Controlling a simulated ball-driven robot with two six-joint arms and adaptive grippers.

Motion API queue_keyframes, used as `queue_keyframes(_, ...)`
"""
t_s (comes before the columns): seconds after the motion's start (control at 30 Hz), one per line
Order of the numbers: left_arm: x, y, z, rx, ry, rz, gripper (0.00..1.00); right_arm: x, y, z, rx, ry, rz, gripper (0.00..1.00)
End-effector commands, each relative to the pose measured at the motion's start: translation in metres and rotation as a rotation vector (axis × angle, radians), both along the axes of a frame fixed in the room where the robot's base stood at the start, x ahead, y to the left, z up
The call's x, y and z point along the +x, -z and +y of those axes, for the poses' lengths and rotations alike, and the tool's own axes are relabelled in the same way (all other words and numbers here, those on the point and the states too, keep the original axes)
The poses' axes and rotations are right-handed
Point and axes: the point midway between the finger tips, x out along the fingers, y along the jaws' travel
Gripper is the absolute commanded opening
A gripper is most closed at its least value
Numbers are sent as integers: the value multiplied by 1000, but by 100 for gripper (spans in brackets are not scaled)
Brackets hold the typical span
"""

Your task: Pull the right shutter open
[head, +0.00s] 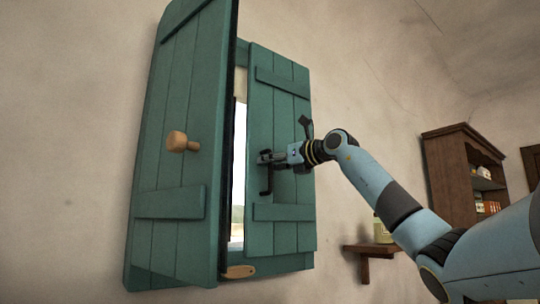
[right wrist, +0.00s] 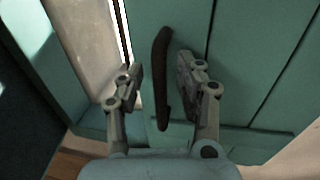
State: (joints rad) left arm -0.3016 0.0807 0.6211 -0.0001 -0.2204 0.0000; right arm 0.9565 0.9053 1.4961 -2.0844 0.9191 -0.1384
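The right shutter (head: 287,225) is green planked wood with two cross battens. It hangs at the right of the window, with a bright gap between it and the left shutter (head: 175,80). My right gripper (head: 270,160) is at the middle of the right shutter. In the right wrist view, a dark curved handle (right wrist: 162,80) stands between the two fingers. The fingers are apart, with a visible space on each side of the handle. The right shutter also fills much of that view (right wrist: 235,75). My left gripper is not in view.
The left shutter stands swung out towards me, with a round wooden knob (head: 181,142). A wooden latch piece (head: 239,271) sits at the bottom of the window. To the right are a small wall shelf (head: 368,250) with a jar and a brown cabinet (head: 455,170).

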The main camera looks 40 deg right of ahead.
Motion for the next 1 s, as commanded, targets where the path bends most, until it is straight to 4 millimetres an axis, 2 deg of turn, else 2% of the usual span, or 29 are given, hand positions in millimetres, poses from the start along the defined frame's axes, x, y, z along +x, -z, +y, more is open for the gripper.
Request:
queue_keyframes(0.3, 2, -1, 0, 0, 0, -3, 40, 4, 1, 0, 1, 0, 0, 36)
queue_keyframes(0.6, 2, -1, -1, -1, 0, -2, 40, 4, 1, 0, 1, 0, 0, 0)
queue_keyframes(1.0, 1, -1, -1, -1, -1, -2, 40, 3, 1, 0, 0, 0, 0, 0)
